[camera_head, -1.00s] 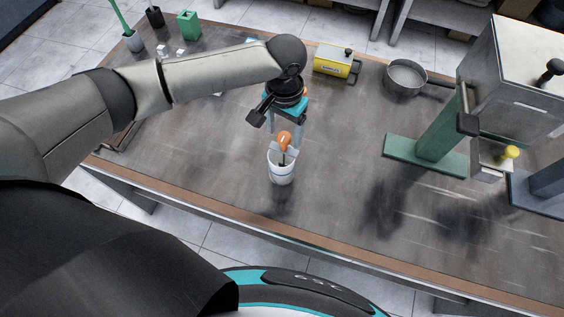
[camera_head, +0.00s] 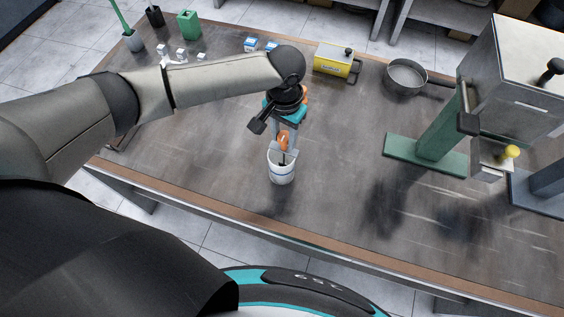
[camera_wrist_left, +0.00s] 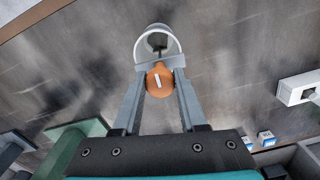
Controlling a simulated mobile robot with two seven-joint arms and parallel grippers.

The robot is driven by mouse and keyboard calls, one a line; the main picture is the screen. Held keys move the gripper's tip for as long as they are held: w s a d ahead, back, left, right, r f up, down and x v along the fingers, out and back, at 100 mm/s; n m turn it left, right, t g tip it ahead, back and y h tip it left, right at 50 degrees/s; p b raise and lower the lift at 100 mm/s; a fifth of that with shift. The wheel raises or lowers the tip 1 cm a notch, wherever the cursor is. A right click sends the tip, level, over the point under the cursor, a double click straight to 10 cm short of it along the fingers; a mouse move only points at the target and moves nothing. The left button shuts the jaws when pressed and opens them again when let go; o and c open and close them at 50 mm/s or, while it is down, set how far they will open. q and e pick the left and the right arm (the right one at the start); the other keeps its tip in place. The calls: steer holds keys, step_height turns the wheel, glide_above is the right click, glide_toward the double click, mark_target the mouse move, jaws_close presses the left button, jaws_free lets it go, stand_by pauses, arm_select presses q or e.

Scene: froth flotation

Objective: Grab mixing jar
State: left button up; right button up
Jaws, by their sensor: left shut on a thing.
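Whether the fingertips also touch the jar is unclear. My right gripper is out of view.
A green stand (camera_head: 437,137) and a grey machine (camera_head: 512,75) are at right. Small blue-white boxes (camera_head: 251,44) and a green container (camera_head: 188,25) are at back left. The table right of the jar is clear.

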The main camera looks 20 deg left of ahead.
arm_select(q)
jaws_close()
stand_by(0.8)
steer(key=shift+r, duration=0.15)
